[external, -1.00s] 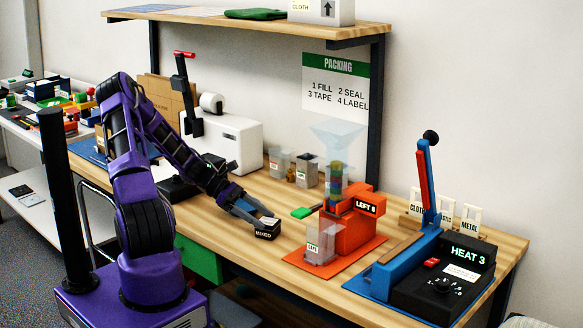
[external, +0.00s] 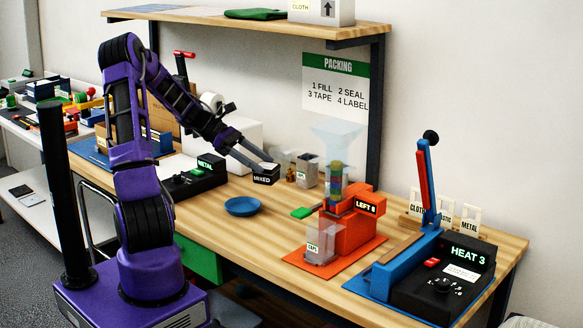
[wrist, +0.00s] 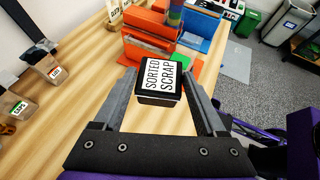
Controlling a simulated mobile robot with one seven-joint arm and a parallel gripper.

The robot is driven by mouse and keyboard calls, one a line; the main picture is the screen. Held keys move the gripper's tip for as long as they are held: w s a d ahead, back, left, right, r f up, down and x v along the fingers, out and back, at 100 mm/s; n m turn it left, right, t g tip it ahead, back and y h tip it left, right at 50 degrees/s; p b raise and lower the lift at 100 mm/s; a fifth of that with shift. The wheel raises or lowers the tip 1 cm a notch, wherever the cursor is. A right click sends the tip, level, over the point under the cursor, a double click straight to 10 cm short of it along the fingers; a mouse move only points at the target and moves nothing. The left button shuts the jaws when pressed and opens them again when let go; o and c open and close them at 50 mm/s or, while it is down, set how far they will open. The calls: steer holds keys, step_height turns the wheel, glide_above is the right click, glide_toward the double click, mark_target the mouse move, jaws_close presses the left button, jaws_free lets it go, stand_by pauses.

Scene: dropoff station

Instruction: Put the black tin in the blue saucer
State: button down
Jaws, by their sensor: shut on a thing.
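The black tin (external: 264,180), with "MIXED" on its side, is held in the air above the table. In the wrist view the tin (wrist: 160,94) shows a white top label reading "SORTED SCRAP". My gripper (external: 264,168) is shut on the tin, with one finger on each side of it; the fingers also show in the wrist view (wrist: 163,97). The blue saucer (external: 242,206) lies on the wooden table, below and a little left of the tin in the external view. It looks empty. The saucer is not visible in the wrist view.
A green block (external: 302,212) lies right of the saucer, beside the orange dispenser (external: 350,235) with its clear cup. Small labelled containers (external: 307,170) stand at the back. A black unit reading "METAL" (external: 195,181) is at the left. Bare table surrounds the saucer.

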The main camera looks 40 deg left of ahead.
steer(key=shift+w+a+r, duration=0.1)
steer(key=shift+r, duration=0.4)
steer(key=w+a+f+n+t+y+b, duration=0.2)
steer(key=a+f+n+b, duration=0.1)
steer(key=a, duration=0.4)
steer(key=w+a+f+n+t+y+b, duration=0.1)
steer(key=w+a+f+n+t+b, duration=0.15)
steer(key=a, duration=0.55)
steer(key=b, duration=0.2)
glide_above(235, 209)
step_height(235, 209, down, 6)
steer(key=shift+w+f, duration=0.1)
steer(key=shift+f, duration=2.2)
steer(key=shift+f+b, duration=0.15)
steer(key=shift+b, duration=0.15)
jaws_free()
steer(key=shift+a, duration=0.1)
steer(key=p+v, duration=0.1)
steer(key=v, duration=1.1)
steer(key=shift+p, duration=0.3)
steer(key=shift+r+m, duration=0.25)
